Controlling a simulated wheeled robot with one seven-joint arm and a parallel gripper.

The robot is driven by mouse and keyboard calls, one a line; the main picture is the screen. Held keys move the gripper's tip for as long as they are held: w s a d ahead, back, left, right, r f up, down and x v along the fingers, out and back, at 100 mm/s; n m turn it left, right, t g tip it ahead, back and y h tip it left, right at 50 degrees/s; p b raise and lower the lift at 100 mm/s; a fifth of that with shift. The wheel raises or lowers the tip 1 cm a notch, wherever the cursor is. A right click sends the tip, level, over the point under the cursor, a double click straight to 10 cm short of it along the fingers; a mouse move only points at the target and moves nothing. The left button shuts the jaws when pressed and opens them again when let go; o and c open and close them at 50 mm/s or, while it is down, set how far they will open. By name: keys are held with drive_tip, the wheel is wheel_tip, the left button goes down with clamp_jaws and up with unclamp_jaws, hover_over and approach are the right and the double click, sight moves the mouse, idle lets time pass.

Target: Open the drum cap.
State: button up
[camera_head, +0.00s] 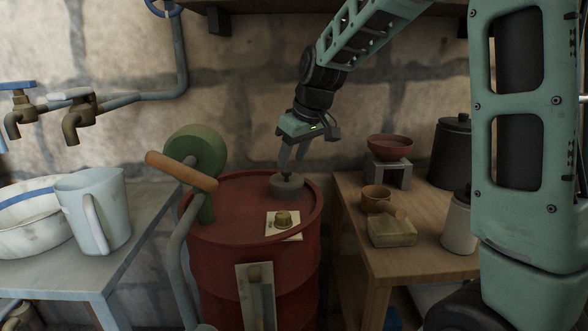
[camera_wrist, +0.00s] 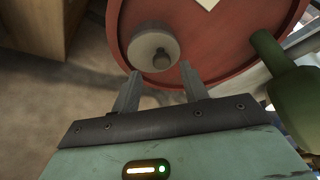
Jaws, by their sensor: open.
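The red drum (camera_head: 235,205) stands in the middle of the head view, between two tables. Its grey round cap (camera_head: 286,187) sits on the drum top near the back right rim. My gripper (camera_head: 290,170) points down over the cap. I cannot tell whether the fingers touch anything.
A green pump with a wooden handle (camera_head: 181,171) stands at the drum's left. The right table holds a red bowl (camera_head: 390,147), a mug (camera_head: 376,199) and a box (camera_head: 391,232). A pitcher (camera_head: 96,215) stands at left.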

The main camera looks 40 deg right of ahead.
sight(286, 174)
drive_tip(key=shift+x, duration=1.45)
drive_tip(key=shift+a+r, duration=0.1)
clamp_jaws()
drive_tip(key=shift+w, duration=0.1)
drive_tip(key=shift+r, duration=0.15)
